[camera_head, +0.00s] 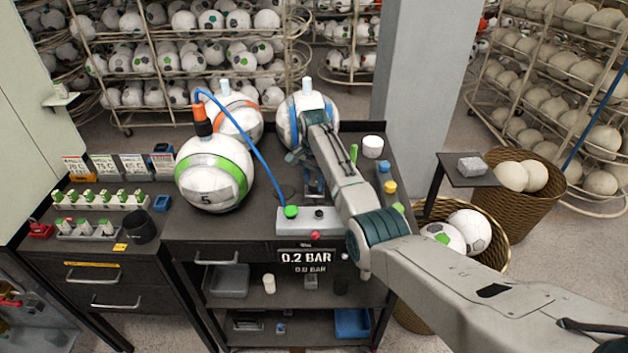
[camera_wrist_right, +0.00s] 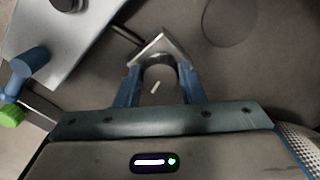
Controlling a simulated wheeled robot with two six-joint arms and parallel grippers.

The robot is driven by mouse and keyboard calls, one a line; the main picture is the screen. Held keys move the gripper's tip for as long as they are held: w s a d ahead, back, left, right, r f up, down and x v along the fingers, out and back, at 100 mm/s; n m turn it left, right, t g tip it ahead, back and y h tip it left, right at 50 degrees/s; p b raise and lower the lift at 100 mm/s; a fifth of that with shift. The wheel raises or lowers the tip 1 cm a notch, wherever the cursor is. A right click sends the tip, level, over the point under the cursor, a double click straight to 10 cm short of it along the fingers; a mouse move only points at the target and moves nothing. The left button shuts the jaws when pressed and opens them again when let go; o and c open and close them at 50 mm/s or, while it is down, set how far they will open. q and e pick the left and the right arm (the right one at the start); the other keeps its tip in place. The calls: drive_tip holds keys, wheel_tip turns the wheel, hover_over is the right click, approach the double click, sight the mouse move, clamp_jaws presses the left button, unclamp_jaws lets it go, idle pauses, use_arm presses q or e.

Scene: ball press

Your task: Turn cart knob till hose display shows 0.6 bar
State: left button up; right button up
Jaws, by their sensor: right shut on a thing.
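The cart's black display panel (camera_head: 306,262) reads 0.2 BAR in large figures, with a smaller 0.0 BAR below. The small label above is too small to read. My right gripper (camera_head: 314,188) reaches down onto the cart's dark top. In the right wrist view, my right gripper (camera_wrist_right: 158,82) is shut on a round dark knob (camera_wrist_right: 157,75) with a white mark, one blue finger on each side. A blue hose (camera_head: 247,145) runs from the nozzle on the green-striped ball (camera_head: 214,178) to the grey box. My left gripper is out of view.
The grey box (camera_head: 290,228) with a green fitting and a red button stands at the cart's front edge. Two more balls, orange-marked (camera_head: 240,118) and blue-marked (camera_head: 291,120), stand behind. A white cup (camera_head: 372,146) and coloured pieces are right of the arm.

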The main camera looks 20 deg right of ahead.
drive_tip(key=n, duration=0.3)
drive_tip(key=shift+n, duration=0.4)
drive_tip(key=n, duration=0.3)
drive_tip(key=shift+d+n, duration=0.1)
drive_tip(key=shift+n, duration=0.3)
drive_tip(key=n, duration=0.4)
drive_tip(key=shift+r, duration=0.1)
drive_tip(key=n, duration=0.4)
drive_tip(key=shift+d, duration=0.1)
drive_tip(key=n, duration=0.6)
drive_tip(key=shift+w, duration=0.1)
drive_tip(key=n, duration=0.7)
drive_tip(key=shift+w+d, duration=0.1)
drive_tip(key=shift+r+n, duration=0.1)
drive_tip(key=shift+n, duration=0.2)
drive_tip(key=o, duration=1)
